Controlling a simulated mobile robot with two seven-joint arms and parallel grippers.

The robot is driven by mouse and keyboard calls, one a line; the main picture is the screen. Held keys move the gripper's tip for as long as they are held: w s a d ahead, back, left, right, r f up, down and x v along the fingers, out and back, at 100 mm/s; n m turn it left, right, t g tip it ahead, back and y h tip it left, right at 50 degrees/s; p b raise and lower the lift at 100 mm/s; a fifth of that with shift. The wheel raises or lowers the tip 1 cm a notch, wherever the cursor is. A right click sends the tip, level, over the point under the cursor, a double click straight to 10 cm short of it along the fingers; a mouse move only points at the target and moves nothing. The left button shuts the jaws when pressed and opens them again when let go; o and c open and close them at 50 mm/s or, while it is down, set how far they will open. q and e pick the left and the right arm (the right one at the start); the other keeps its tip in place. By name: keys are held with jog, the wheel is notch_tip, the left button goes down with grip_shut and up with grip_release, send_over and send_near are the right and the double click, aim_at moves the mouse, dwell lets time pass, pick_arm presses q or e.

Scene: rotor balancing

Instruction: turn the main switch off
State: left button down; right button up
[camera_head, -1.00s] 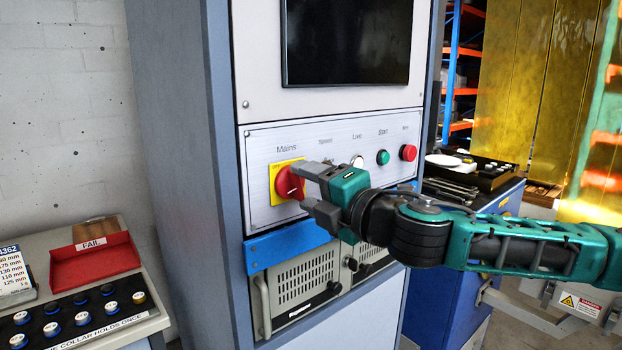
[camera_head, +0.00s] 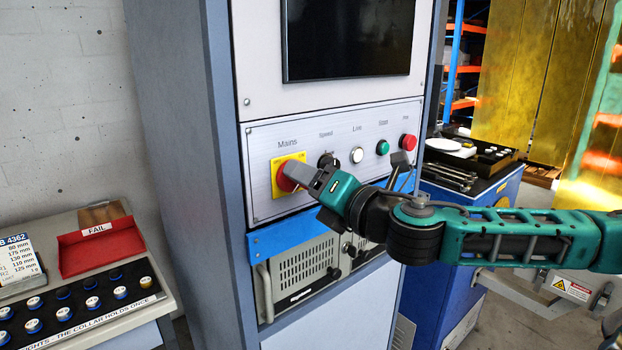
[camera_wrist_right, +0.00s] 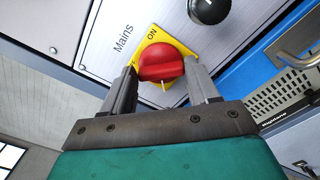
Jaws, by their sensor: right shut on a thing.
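The main switch is a red rotary knob (camera_head: 287,177) on a yellow plate (camera_head: 278,186), under the label "Mains" on the cabinet's panel. My right gripper (camera_head: 297,174) is at the knob and hides part of it in the head view. In the right wrist view, the red knob (camera_wrist_right: 161,65) sits between the two fingers of the right gripper (camera_wrist_right: 160,82), which is shut on it. My left gripper is in neither view.
The panel also holds a black speed knob (camera_head: 328,160), a white lamp (camera_head: 356,155), a green button (camera_head: 382,147) and a red button (camera_head: 408,141). A blue strip (camera_head: 290,238) lies below. A bench with a red FAIL tray (camera_head: 100,248) stands at left.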

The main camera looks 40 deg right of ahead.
dwell(0.3)
jog(key=o, duration=1.1)
jog(key=shift+c, duration=0.2)
